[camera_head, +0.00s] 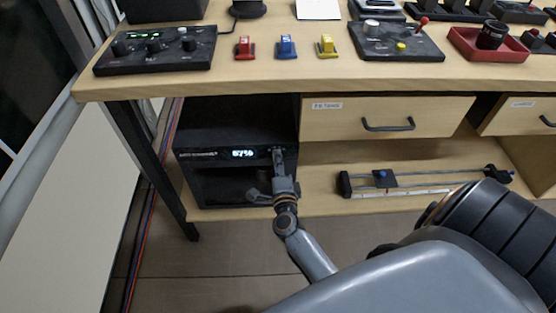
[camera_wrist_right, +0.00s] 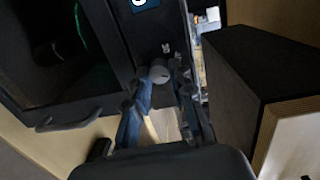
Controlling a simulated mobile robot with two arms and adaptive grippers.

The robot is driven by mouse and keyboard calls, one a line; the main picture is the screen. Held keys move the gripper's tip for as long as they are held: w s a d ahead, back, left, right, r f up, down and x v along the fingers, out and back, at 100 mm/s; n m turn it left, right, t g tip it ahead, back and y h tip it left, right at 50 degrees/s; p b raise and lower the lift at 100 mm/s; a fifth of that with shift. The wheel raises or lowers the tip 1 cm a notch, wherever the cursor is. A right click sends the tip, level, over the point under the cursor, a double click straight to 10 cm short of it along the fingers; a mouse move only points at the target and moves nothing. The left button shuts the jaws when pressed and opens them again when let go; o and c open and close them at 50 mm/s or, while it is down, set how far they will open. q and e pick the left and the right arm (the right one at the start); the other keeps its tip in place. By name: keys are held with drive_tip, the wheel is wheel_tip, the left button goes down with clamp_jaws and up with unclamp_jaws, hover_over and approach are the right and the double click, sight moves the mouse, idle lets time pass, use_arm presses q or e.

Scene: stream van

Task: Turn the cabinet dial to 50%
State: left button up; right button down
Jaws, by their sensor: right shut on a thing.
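The black cabinet (camera_head: 225,125) stands on the shelf under the table at the left. Its lit display (camera_head: 242,154) looks like 67%, though the first digit is small and could be a 5. In the right wrist view the small grey round dial (camera_wrist_right: 160,72) sits on the cabinet's dark front. My right gripper (camera_head: 278,153) is at the right part of the cabinet front and hides the dial in the head view. In the wrist view its fingers (camera_wrist_right: 163,82) are shut on the dial from both sides. My left gripper is not in view.
The tabletop above holds control boxes (camera_head: 155,50) and coloured switches (camera_head: 285,47). A closed drawer (camera_head: 340,120) with a black handle is right of the cabinet. A slider rail (camera_head: 420,179) lies on the shelf at right. The cabinet's door handle (camera_wrist_right: 70,122) is near my gripper.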

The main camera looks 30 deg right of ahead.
drive_tip(key=c, duration=1.1)
unclamp_jaws()
drive_tip(key=shift+c, duration=0.2)
drive_tip(key=v, duration=1.2)
drive_tip(key=shift+a, duration=0.15)
